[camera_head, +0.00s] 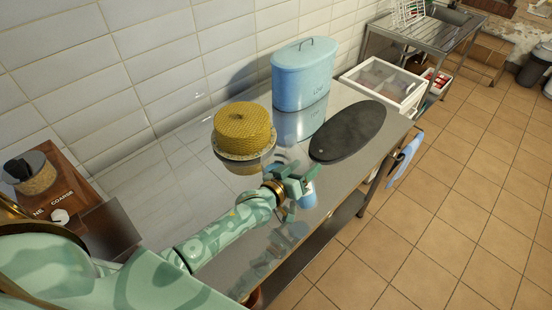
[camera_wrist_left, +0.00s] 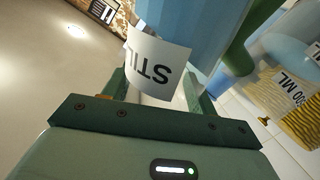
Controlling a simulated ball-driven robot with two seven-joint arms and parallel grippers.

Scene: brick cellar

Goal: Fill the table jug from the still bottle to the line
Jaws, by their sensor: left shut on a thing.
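My left gripper (camera_head: 296,191) is shut on the still bottle (camera_head: 309,198), a pale blue bottle, over the front edge of the steel table. In the left wrist view the bottle (camera_wrist_left: 205,30) stands between the fingers, with a white label reading "STIL", partly cut off. The bottle's top and the level inside it are hidden. I cannot make out the table jug or its line in the head view. In the left wrist view a white label ending in "00 ML" (camera_wrist_left: 290,88) shows at the right; I cannot tell what it belongs to. My right gripper is not in view.
The steel table (camera_head: 180,180) carries a yellow round textured thing (camera_head: 243,128), a light blue lidded tin (camera_head: 301,80) and a dark oval board (camera_head: 348,132). The tabletop left of the yellow thing is clear.

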